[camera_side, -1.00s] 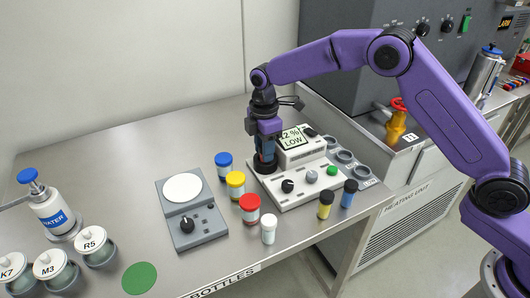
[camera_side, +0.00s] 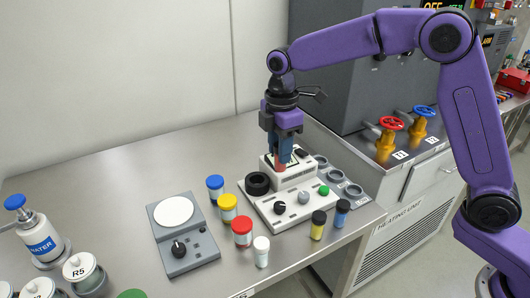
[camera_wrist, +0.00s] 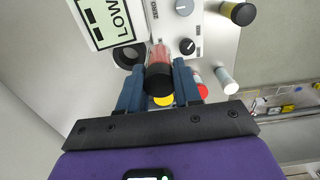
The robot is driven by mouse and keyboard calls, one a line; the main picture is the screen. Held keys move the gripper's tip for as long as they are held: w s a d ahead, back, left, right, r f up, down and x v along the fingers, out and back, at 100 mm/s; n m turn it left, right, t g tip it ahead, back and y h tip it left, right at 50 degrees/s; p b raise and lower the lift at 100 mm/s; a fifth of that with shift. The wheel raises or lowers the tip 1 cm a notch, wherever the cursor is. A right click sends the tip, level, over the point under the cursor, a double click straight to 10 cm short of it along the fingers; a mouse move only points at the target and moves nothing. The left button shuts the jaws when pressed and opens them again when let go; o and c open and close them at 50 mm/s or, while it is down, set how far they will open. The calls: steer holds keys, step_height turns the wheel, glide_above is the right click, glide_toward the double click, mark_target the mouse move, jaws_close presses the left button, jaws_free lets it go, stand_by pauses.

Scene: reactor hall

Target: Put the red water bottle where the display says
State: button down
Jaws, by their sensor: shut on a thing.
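My gripper (camera_side: 281,158) is shut on a small red bottle with a black cap, which it holds above the white instrument. The red bottle (camera_wrist: 159,53) shows between the two blue fingers in the wrist view, cap toward the camera. The instrument (camera_side: 283,209) has a black ring socket (camera_side: 257,183), empty, at its left. Its display (camera_wrist: 105,20) reads LOW in the wrist view; its face is mostly hidden in the side view. Grey round holders (camera_side: 337,175) stand in a row right of the instrument. They look empty, and their labels are too small to read.
Yellow (camera_side: 318,224) and blue (camera_side: 341,212) black-capped bottles stand in front of the instrument. Jars with blue, yellow, red (camera_side: 242,232) and white lids stand left of it, beside a grey plate device (camera_side: 182,235). Valves (camera_side: 390,128) stand behind right.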

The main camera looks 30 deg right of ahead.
steer(key=s+d+r, duration=0.2)
steer(key=s+r, duration=0.1)
steer(key=s, duration=0.2)
steer(key=shift+s+d+f, duration=0.4)
steer(key=shift+d+f, duration=1.7)
steer(key=shift+d, duration=0.85)
steer(key=shift+s+d+f, duration=0.45)
steer(key=shift+d+f, duration=1.7)
steer(key=shift+d, duration=0.75)
steer(key=shift+s+d+f, duration=0.4)
steer(key=shift+d+f, duration=1.7)
steer(key=shift+d, duration=0.85)
steer(key=shift+f, duration=0.5)
steer(key=shift+c, duration=1)
jaws_free()
step_height(320, 180, up, 7)
